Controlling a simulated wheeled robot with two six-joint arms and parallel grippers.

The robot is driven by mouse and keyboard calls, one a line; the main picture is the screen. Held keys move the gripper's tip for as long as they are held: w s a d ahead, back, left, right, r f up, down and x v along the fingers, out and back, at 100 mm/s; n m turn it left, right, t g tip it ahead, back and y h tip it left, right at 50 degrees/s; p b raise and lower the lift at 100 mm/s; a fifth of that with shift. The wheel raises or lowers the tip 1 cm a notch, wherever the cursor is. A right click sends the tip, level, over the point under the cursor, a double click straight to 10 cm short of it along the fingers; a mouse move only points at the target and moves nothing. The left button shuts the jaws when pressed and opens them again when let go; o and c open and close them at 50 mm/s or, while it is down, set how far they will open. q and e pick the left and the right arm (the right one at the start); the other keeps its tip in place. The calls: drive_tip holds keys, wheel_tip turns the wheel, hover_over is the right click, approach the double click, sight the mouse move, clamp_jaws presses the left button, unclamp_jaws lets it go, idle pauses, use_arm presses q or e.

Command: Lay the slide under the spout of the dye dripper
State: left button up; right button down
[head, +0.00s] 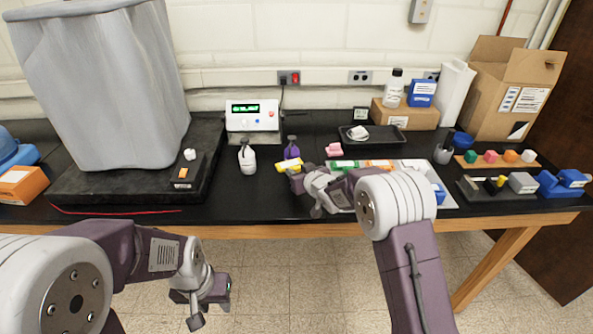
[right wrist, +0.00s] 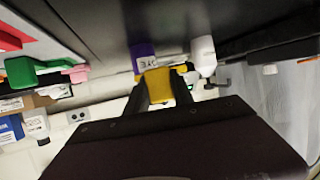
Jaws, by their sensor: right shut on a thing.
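The dye dripper appears to be the purple bottle (head: 291,150) beside a white bottle (head: 248,157). In the right wrist view its purple body (right wrist: 143,52) carries a white label reading DYE. My right gripper (head: 296,176) is shut on a yellow piece (head: 288,165), right in front of the purple bottle. The yellow piece also shows between the fingers in the right wrist view (right wrist: 158,86). I cannot tell whether it is the slide, or whether it touches the bottle. My left gripper (head: 211,311) hangs in front of the bench, fingers apart and empty.
A white device (head: 252,116) with a green display stands behind the bottles. A pink piece (head: 334,150) and a tray (head: 447,201) with coloured items lie to the right. A dark slab (head: 75,186) bears a large grey covered shape. The bench front left of my right gripper is clear.

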drive_tip(key=shift+w+f+b, duration=0.1)
drive_tip(key=shift+f+b, duration=1.8)
drive_tip(key=shift+f, duration=0.9)
drive_tip(key=shift+f+b, duration=0.5)
drive_tip(key=shift+f, duration=0.05)
drive_tip(key=c, duration=1)
unclamp_jaws()
drive_tip(key=v, duration=0.9)
drive_tip(key=shift+d+r, duration=0.1)
